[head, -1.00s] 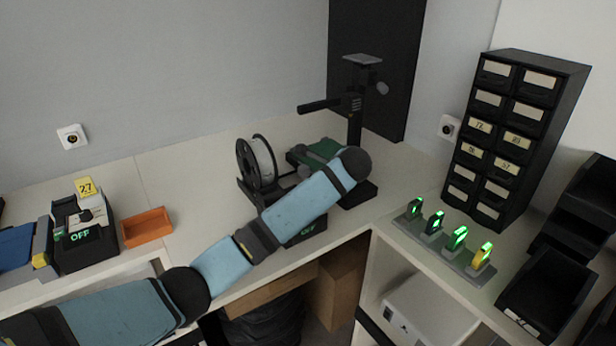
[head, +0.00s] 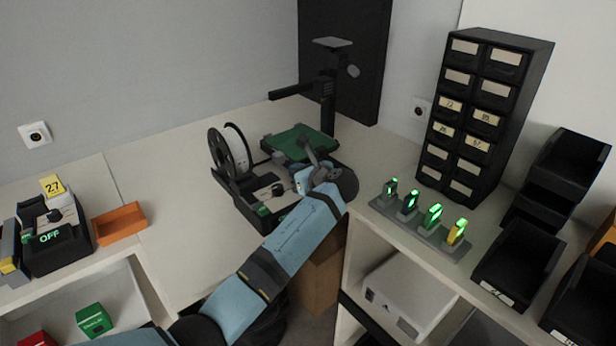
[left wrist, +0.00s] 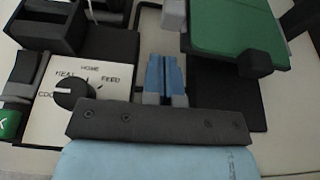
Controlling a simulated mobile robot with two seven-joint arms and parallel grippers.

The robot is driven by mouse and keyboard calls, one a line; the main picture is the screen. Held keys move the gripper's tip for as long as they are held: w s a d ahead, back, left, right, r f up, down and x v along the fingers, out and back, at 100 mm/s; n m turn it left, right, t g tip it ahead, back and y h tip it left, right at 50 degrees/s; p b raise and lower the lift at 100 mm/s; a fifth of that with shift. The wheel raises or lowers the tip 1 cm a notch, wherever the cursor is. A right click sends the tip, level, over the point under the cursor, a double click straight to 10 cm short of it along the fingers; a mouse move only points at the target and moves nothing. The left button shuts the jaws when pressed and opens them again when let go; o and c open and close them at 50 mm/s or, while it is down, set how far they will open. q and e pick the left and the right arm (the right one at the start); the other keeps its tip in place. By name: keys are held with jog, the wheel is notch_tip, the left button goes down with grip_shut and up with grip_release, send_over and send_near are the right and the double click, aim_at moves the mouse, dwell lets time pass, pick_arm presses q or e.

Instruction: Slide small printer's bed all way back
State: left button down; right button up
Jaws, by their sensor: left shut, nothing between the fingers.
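The small printer (head: 262,190) stands on the counter, with a white spool (head: 236,150) at its left. Its green bed (head: 298,142) lies flat toward the back right and also shows in the left wrist view (left wrist: 238,24). My left gripper (head: 315,166) is at the printer's front right, by the near edge of the bed. In the left wrist view its blue fingers (left wrist: 166,76) are shut and empty, left of and below the bed. Contact with the bed cannot be told. The dial (left wrist: 72,94) is left of the fingers. My right gripper is out of view.
A dark stand with an arm (head: 327,100) rises behind the bed. A rack of green-lit items (head: 420,222) and a drawer cabinet (head: 483,110) stand to the right. An orange tray (head: 119,223) lies left, with clear counter between it and the printer.

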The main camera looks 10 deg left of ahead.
aim_at(278, 162)
pick_arm(q)
jog(key=x, duration=0.4)
jog(key=r+x, duration=0.1)
jog(key=x, duration=0.1)
jog(key=shift+w+a, duration=0.1)
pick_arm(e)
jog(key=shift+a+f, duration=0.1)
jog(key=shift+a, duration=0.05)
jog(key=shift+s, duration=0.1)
